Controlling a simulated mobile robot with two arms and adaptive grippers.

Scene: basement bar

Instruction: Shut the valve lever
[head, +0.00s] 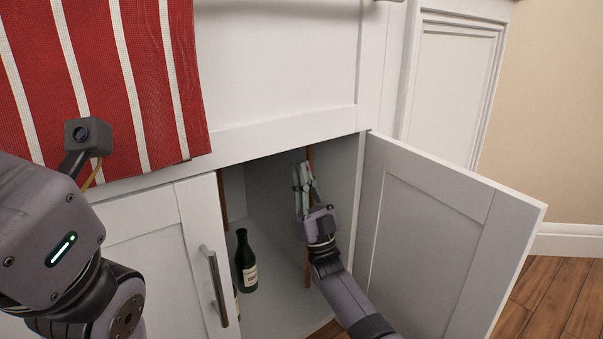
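My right gripper (303,179) reaches into the open cabinet, with its fingers pointing up and back at a vertical copper-brown pipe (308,271). The pipe shows above and below the gripper. The valve lever cannot be made out clearly; a small reddish patch shows by the fingertips, and the gripper covers much of that spot. The fingers look close together, but I cannot tell whether they hold anything. My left arm is at the left edge, outside the cabinet, and its fingers are not in the picture.
The right cabinet door (431,245) stands open; the left door (148,253) with its metal handle (214,286) is shut. A green bottle (245,262) stands inside, left of my gripper. A red striped cloth (110,75) hangs above. Wooden floor (556,297) lies right.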

